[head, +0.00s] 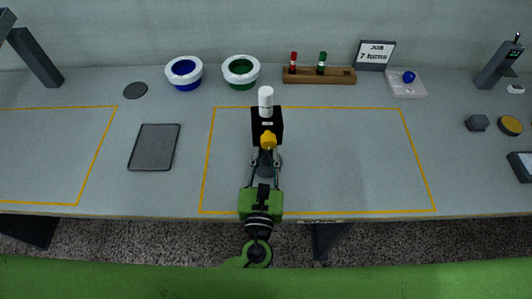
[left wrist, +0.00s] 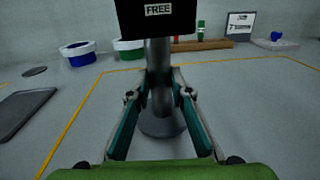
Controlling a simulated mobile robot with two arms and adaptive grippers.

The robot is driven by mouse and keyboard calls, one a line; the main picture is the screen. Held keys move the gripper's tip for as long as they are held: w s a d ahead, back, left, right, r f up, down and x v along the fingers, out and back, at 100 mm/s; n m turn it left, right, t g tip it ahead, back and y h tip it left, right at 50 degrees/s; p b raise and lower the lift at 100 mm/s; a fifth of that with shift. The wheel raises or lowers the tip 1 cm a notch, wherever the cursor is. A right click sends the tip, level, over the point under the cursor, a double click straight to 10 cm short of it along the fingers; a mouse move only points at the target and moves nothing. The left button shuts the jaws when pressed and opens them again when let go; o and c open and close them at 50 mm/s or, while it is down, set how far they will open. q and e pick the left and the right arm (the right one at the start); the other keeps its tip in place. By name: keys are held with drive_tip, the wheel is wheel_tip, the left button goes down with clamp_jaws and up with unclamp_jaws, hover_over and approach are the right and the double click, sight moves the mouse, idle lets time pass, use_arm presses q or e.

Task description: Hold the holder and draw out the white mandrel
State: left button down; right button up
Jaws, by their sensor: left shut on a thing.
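The holder (head: 262,113) stands in the yellow-outlined area in the middle of the bench. It has a black block on a grey post (left wrist: 158,70) with a round grey base (left wrist: 163,123). The block carries a label that reads FREE in the left wrist view. The white mandrel (head: 266,102) stands upright at the top of the block in the head view; the left wrist view does not show it. A yellow knob (head: 268,140) is on the block's near side. My left gripper (head: 265,163) is shut on the holder's post, below the block. My right gripper is not in view.
Behind stand a blue-filled white-rimmed bowl (head: 184,86), a green one (head: 240,84), a wooden rack (head: 335,77) with red and green spools, and a sign (head: 375,55) reading JOB 7 turns. A dark tray (head: 154,148) lies left.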

use_arm(q)
drive_tip(key=shift+f+b, duration=0.5)
drive_tip(key=shift+f, duration=0.05)
idle(0.5)
